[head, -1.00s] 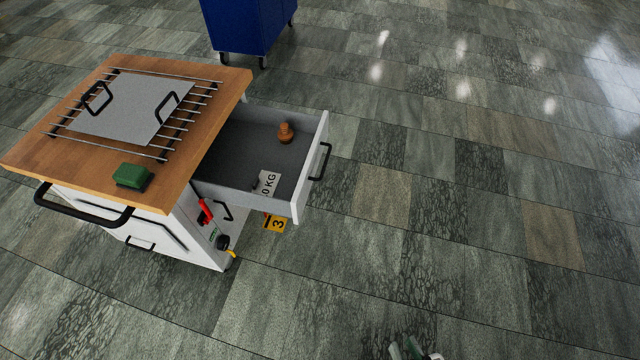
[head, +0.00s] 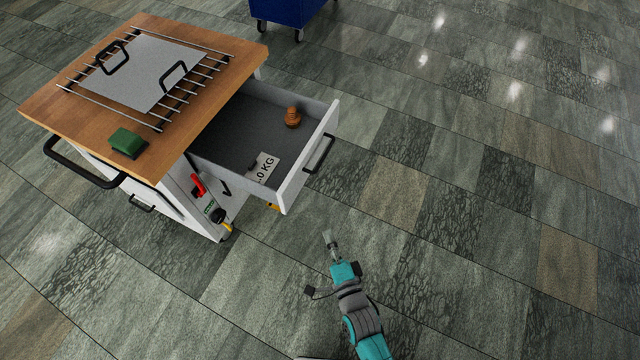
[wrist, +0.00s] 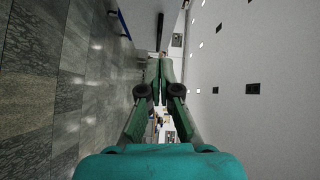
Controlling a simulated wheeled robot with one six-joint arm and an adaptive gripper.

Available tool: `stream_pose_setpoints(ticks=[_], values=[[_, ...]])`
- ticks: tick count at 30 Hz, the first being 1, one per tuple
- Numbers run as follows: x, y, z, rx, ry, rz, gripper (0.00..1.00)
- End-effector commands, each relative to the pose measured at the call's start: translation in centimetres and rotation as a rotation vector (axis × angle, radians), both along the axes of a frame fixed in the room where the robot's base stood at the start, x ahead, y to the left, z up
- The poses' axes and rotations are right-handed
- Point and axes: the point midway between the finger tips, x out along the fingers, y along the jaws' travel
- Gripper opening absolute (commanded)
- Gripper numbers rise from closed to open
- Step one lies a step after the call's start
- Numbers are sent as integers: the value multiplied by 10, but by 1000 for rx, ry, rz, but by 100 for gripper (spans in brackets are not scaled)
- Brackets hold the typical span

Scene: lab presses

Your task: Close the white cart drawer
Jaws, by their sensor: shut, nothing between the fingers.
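The white cart drawer (head: 293,188) stands pulled out from the right side of the white cart (head: 165,200) with the wooden top. Its dark handle (head: 319,153) is on the front panel, facing right.
A metal plate with black handles (head: 146,75) lies on rods on the cart top, beside a green block (head: 127,142). A black side handle (head: 82,172) sticks out at the left. A blue cabinet (head: 288,10) stands behind. Tiled floor to the right is clear.

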Motion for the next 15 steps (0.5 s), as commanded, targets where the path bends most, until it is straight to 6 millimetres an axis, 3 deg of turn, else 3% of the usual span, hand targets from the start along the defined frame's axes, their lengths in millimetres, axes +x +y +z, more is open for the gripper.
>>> stream_pose_setpoints(ticks=[4, 15], values=[[22, 27, 0, 96, 23, 27, 0], [52, 46, 1, 134, 33, 34, 0]])
